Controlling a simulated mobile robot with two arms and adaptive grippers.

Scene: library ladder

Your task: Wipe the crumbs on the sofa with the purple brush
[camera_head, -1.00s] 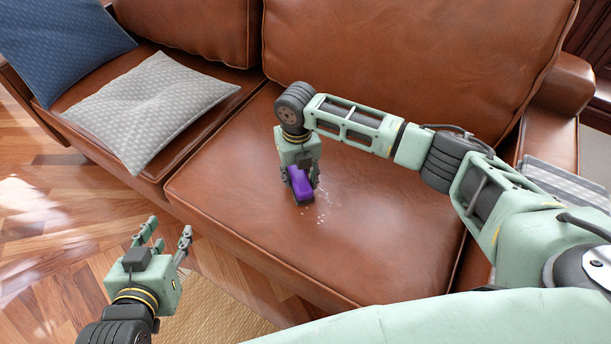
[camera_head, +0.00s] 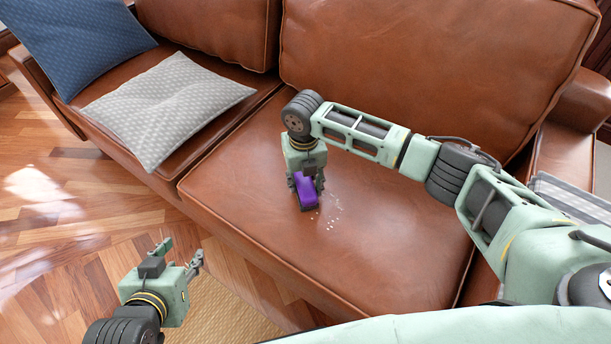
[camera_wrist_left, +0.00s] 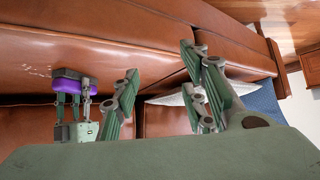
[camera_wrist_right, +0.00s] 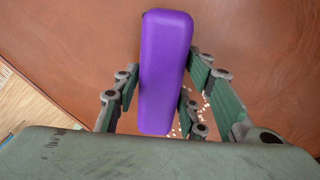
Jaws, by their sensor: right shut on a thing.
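The brown leather sofa (camera_head: 400,225) fills most of the head view. The purple brush (camera_head: 307,192) is held low at its right seat cushion; whether its underside touches the leather I cannot tell. My right gripper (camera_head: 305,188) is shut on the brush, with fingers on both sides of it in the right wrist view (camera_wrist_right: 158,85). White crumbs (camera_head: 333,212) lie scattered on the cushion just right of the brush; some show beside it in the right wrist view (camera_wrist_right: 185,118). My left gripper (camera_head: 182,252) is open and empty, above the floor in front of the sofa.
A grey patterned pillow (camera_head: 165,108) and a blue pillow (camera_head: 75,35) lie on the left part of the sofa. A grey checked cloth (camera_head: 570,195) hangs over the right armrest. A woven rug (camera_head: 225,310) lies on the wooden floor in front.

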